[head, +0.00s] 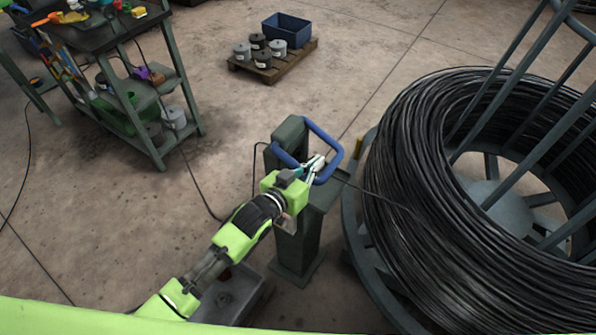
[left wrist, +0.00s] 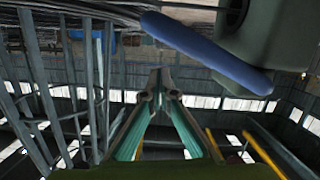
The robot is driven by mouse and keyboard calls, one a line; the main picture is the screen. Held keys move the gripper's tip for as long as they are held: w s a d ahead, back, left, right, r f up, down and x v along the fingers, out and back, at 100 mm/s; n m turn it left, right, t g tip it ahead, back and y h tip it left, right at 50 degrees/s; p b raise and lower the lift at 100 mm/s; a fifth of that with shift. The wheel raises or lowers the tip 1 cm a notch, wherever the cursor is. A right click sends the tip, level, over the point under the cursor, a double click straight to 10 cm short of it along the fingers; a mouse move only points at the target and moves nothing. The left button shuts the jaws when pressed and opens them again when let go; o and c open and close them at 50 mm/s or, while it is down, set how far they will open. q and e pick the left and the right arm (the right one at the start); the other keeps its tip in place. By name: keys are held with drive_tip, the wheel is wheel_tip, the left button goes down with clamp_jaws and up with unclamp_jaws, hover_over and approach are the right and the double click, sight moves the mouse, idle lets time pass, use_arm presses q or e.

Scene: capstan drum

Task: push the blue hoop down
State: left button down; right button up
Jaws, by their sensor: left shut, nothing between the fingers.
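The blue hoop (head: 323,134) is a rounded bar loop mounted on a dark grey-green post (head: 296,240) beside the big drum. My left gripper (head: 318,163) is shut and empty. In the head view its fingers overlap the space inside the hoop; I cannot tell whether they touch it. In the left wrist view the closed fingertips (left wrist: 158,82) lie just below a slanting blue bar of the hoop (left wrist: 205,52), with a dark green housing behind it. My right gripper is not in view.
A large drum of black cable (head: 425,190) in a grey frame stands close on the right. A pallet (head: 310,52) with cans and a blue crate (head: 287,28) lies behind. A cluttered workbench (head: 100,35) stands at upper left. The floor between is mostly clear, with thin cables.

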use_arm(q)
drive_tip(key=b+v, duration=0.1)
drive_tip(key=v, duration=0.6)
drive_tip(key=shift+s, duration=0.25)
drive_tip(key=shift+a+r, duration=0.1)
drive_tip(key=s+a+f+n+g+y+b, duration=0.1)
drive_tip(key=s+a+f+g+y, duration=0.3)
drive_tip(key=f, duration=0.8)
drive_tip(key=s+a+f+t+b, duration=0.1)
drive_tip(key=s+a+f, duration=0.3)
drive_tip(key=f, duration=0.7)
drive_tip(key=s+a+f+n+g+y+b, duration=0.15)
drive_tip(key=a+f, duration=0.45)
drive_tip(key=f, duration=0.6)
drive_tip(key=s+a+f+g, duration=0.2)
drive_tip(key=s+f, duration=0.5)
drive_tip(key=s, duration=0.4)
drive_tip(key=s+a+f+g+y, duration=0.1)
drive_tip(key=s+f, duration=0.5)
drive_tip(key=s, duration=0.6)
drive_tip(key=s+a+f+g+y+b, duration=0.1)
drive_tip(key=s+a+f+g, duration=0.3)
drive_tip(key=s+f, duration=0.3)
drive_tip(key=s, duration=0.5)
drive_tip(key=shift+f, duration=0.4)
